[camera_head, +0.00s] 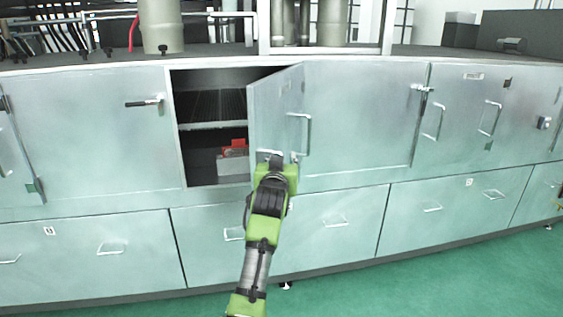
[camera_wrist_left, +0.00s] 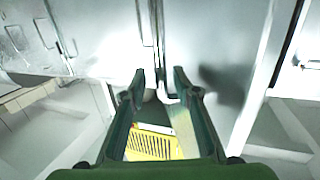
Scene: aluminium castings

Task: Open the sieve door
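The sieve door appears to be the grey metal door (camera_head: 270,110) standing partly open at the middle of the cabinet front, swung outward with its free edge toward the left. A bar handle (camera_head: 308,135) shows near its right edge; I cannot tell which panel bears it. My left gripper (camera_head: 271,160) is at the door's lower edge, on a green arm. In the left wrist view its two dark fingers (camera_wrist_left: 160,75) are apart, with a door edge (camera_wrist_left: 160,40) and a light metal end between or just beyond them. Contact is unclear. My right gripper is not in view.
The open compartment (camera_head: 210,125) has a shelf and a red-and-grey object (camera_head: 233,155) on its floor. A closed door with a dark-tipped latch (camera_head: 145,102) is to the left. Drawers (camera_head: 335,220) run below. Green floor (camera_head: 440,275) is clear in front.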

